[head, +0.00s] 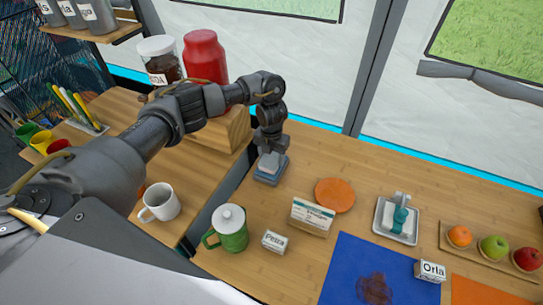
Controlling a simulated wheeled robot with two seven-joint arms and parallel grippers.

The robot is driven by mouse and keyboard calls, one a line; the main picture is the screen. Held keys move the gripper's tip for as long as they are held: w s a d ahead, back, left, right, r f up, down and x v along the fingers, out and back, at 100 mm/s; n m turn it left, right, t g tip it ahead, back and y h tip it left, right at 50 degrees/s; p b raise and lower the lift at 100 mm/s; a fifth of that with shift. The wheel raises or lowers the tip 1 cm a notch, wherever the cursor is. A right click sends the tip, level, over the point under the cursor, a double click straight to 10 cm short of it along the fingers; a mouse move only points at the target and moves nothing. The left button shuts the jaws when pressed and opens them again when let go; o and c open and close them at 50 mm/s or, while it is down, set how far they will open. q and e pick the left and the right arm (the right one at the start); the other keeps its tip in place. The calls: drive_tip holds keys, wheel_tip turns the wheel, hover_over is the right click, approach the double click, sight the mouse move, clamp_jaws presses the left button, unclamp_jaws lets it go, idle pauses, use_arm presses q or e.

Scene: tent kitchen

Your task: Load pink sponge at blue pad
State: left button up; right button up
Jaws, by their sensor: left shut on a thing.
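My left gripper (268,153) points down at a small blue-grey dish (266,181) near the back edge of the counter. It is shut on a pale block at the dish, which I take to be the sponge; the fingers hide much of it and its pink colour is hard to make out. The blue pad (343,252) lies flat at the front right, with a brown stain (374,288) on it. A small card reading Orla (430,270) stands at its right edge. My right gripper is not in view.
Between dish and pad stand a green lidded mug (231,230), a Petra card (274,241), a label stand (312,215) and an orange disc (335,195). A white dish (388,231) with a teal-and-white item and a fruit board (476,256) are right. A white mug (160,202) is left.

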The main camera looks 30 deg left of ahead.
sight(271, 157)
use_arm(q)
drive_tip(key=shift+r+p, duration=2.55)
drive_tip(key=shift+r, duration=0.65)
drive_tip(key=shift+f, duration=0.1)
